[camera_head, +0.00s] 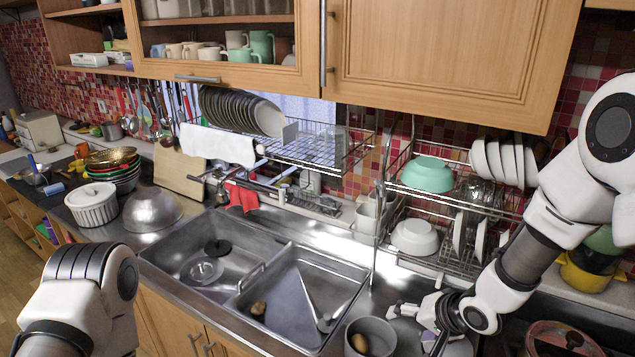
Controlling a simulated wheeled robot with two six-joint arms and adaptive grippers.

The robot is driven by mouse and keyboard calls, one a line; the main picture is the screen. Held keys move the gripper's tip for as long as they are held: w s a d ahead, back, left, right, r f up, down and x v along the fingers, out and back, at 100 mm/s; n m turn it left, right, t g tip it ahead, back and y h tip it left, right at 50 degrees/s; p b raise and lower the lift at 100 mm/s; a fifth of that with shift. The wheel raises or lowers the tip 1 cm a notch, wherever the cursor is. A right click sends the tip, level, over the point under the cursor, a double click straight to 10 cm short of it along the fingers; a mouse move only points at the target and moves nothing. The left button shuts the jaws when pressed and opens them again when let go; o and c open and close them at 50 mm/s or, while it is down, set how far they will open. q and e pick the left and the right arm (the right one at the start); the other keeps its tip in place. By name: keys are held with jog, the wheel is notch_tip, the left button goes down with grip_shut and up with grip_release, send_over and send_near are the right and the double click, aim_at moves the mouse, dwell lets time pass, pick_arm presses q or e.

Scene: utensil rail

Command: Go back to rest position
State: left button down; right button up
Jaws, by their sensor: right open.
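My right arm comes in from the right, and its gripper (402,312) is low over the counter at the right of the sink. The gripper is small in the picture, points left and is open, with nothing seen between its fingers. It is just above and right of a grey pot (371,336); I cannot tell whether they touch. My left arm shows only as a white link at the lower left; its gripper is out of the picture. Several utensils (150,112) hang from the rail on the red tiled wall at the left.
A steel double sink (227,259) fills the middle. A wire dish rack (455,262) with a green bowl (428,175) stands close behind my right arm. Wooden cupboards (450,55) overhang the counter. A steel bowl (152,211) and a white ribbed pot (92,206) stand left of the sink.

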jog(key=s+f+g+b, duration=0.2)
jog(key=s+f, duration=0.3)
jog(key=f, duration=0.3)
jog(key=s+f+m+g+b, duration=0.1)
jog(key=s+f+b, duration=0.1)
jog(key=s+f, duration=0.45)
jog(key=s+f+g+b, duration=0.2)
jog(key=s+f, duration=0.1)
jog(key=f, duration=0.7)
jog(key=s+d+f+n+h+b, duration=0.1)
jog(key=s+f+n, duration=0.2)
jog(key=s, duration=0.3)
jog(key=s+d+f+n+g+h+b, duration=0.1)
jog(key=s+d+f+n+h+b, duration=0.1)
jog(key=s, duration=0.5)
notch_tip(320, 180, down, 3)
jog(key=shift+d+r+n, duration=0.15)
jog(key=shift+d+n, duration=0.05)
jog(key=shift+n, duration=0.6)
jog(key=shift+w, duration=0.1)
